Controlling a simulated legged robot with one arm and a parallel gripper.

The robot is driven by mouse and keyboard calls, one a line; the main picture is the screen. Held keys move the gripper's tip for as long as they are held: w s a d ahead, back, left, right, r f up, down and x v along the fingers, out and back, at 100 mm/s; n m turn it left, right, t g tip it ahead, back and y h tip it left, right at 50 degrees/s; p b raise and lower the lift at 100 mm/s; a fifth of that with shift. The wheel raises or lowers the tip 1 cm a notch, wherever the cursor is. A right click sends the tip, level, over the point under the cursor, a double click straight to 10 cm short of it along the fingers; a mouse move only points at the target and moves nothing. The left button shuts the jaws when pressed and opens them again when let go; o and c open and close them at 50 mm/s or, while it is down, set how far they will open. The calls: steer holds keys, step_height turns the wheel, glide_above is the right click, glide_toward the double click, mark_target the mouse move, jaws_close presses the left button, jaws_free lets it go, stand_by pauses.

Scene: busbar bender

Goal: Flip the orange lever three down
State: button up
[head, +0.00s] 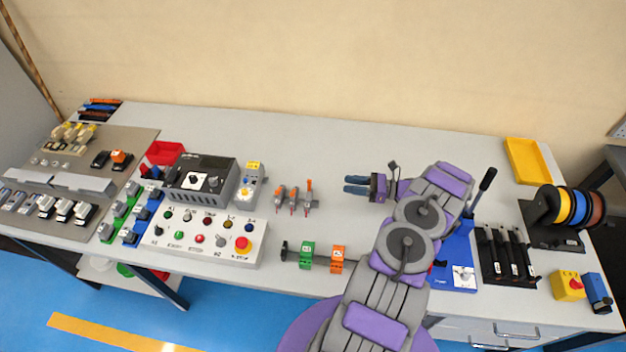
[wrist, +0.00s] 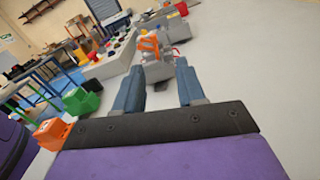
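Three small grey lever units stand in a row on the bench in the head view. The right one has an orange lever (head: 309,185) that stands upright. The middle orange lever (head: 294,192) and the left orange lever (head: 280,192) look lower or tilted. My gripper (head: 346,184) is to the right of the row, pointing left at it, open and empty. In the wrist view the blue-grey fingers are wide apart. An orange lever (wrist: 149,44) on a grey base (wrist: 157,72) shows ahead between them, apart from the fingertips. The levers overlap there, so their positions are hard to tell.
A white button panel (head: 205,236) and a grey control box (head: 200,180) stand left of the levers. A green block (head: 306,254) and an orange block (head: 338,258) sit in front. A blue tool (head: 458,258) stands right of my arm. The bench behind is clear.

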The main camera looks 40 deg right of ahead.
glide_toward(310, 180)
steer(key=s+a+x, duration=0.1)
steer(key=x, duration=0.3)
steer(key=w, duration=0.1)
steer(key=w+a, duration=0.1)
steer(key=w+b, duration=0.1)
steer(key=w, duration=0.1)
steer(key=shift+a+f, duration=0.3)
steer(key=shift+a, duration=0.1)
steer(key=shift+w+f, duration=0.1)
steer(key=shift+w, duration=0.55)
steer(key=shift+w+a+r, duration=0.1)
steer(key=shift+a+r, duration=0.05)
steer(key=shift+a, duration=0.25)
steer(key=shift+w+a+r, duration=0.1)
steer(key=shift+a, duration=0.35)
steer(key=shift+c, duration=1.1)
steer(key=shift+d+f, duration=0.15)
steer(key=shift+d, duration=0.25)
steer(key=c, duration=0.4)
steer(key=shift+a, duration=0.1)
jaws_close()
